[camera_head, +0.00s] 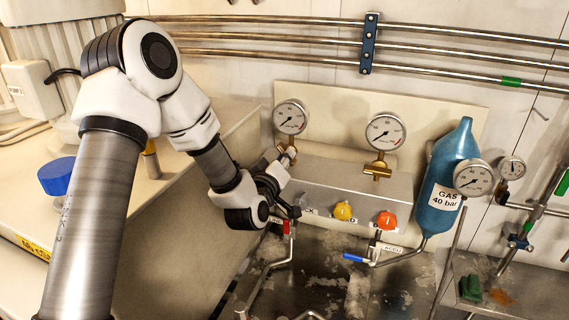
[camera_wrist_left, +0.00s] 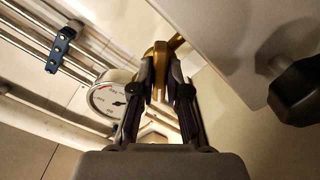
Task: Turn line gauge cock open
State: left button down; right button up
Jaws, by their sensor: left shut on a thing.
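My left gripper (camera_head: 280,164) reaches the panel from the left, at the brass fitting below the left pressure gauge (camera_head: 291,117). In the left wrist view, its two dark fingers (camera_wrist_left: 161,88) are closed around a brass piece, the gauge cock (camera_wrist_left: 160,58), one finger on each side. The left gauge also shows in that view (camera_wrist_left: 110,96), beside the fingers. Fingers and wrist hide much of the cock in the head view, and I cannot tell its handle angle. My right gripper is not in view.
A second gauge (camera_head: 385,131) stands to the right on its own brass fitting. Yellow (camera_head: 343,211) and orange (camera_head: 387,220) knobs sit on the panel front. A blue gas bottle (camera_head: 447,180) is at right. Steel pipes (camera_head: 290,37) run along the wall above.

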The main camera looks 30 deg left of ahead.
pick_arm(q)
jog(key=m+b, duration=0.1)
jog(key=m, duration=0.2)
jog(key=shift+r+m, duration=0.15)
jog(key=shift+m, duration=0.25)
jog(key=m+b, duration=0.1)
jog(key=m, duration=0.3)
jog(key=shift+r, duration=0.1)
jog(key=shift+w, duration=0.1)
jog(key=c, duration=1.2)
grip_release()
jog(key=shift+o, duration=0.2)
jog(key=shift+w+f, duration=0.1)
jog(key=shift+f, duration=0.1)
jog(key=v, duration=0.7)
jog(key=shift+s, duration=0.3)
